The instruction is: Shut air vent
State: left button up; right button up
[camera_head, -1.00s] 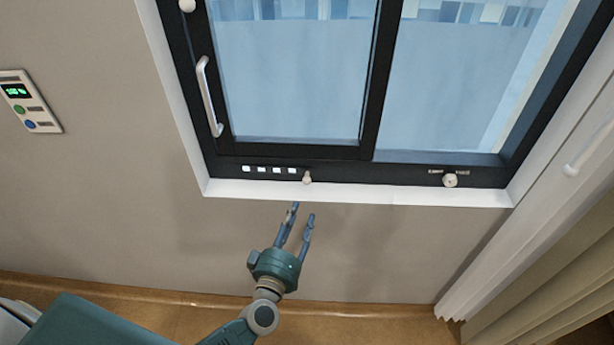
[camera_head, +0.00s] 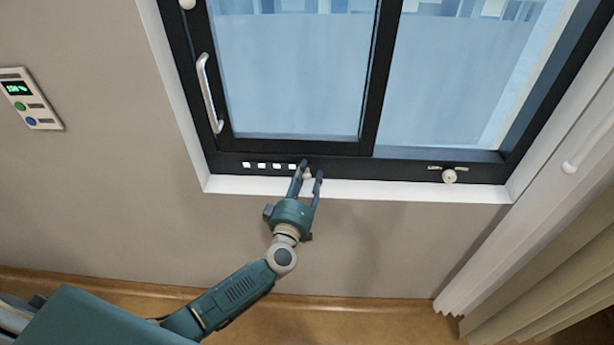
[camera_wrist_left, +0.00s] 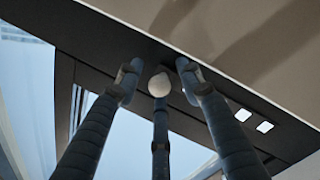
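The air vent (camera_head: 270,165) is a row of small bright slots in the black lower frame of the window, and the slots show bright. A small pale knob (camera_head: 308,174) sits at the right end of the row. My left gripper (camera_head: 312,170) is open, with its fingertips on either side of the knob. In the left wrist view the round pale knob (camera_wrist_left: 159,84) lies between the fingers, with two bright slots (camera_wrist_left: 254,120) to its right. I cannot tell whether any finger touches it. My right gripper is not in view.
Another round knob (camera_head: 449,175) is on the frame further right. A metal handle (camera_head: 209,93) is on the sliding pane. A wall panel (camera_head: 30,98) hangs at left, and a pale curtain (camera_head: 540,220) hangs at right.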

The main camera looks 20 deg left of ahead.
pick_arm(q)
grip_shut()
jog(key=shift+s+a, duration=0.2)
jog(key=shift+a, duration=0.45)
jog(key=shift+s+a, duration=0.15)
jog(key=shift+a, duration=0.45)
grip_release()
jog(key=s, duration=1.2)
jog(key=shift+d, duration=0.3)
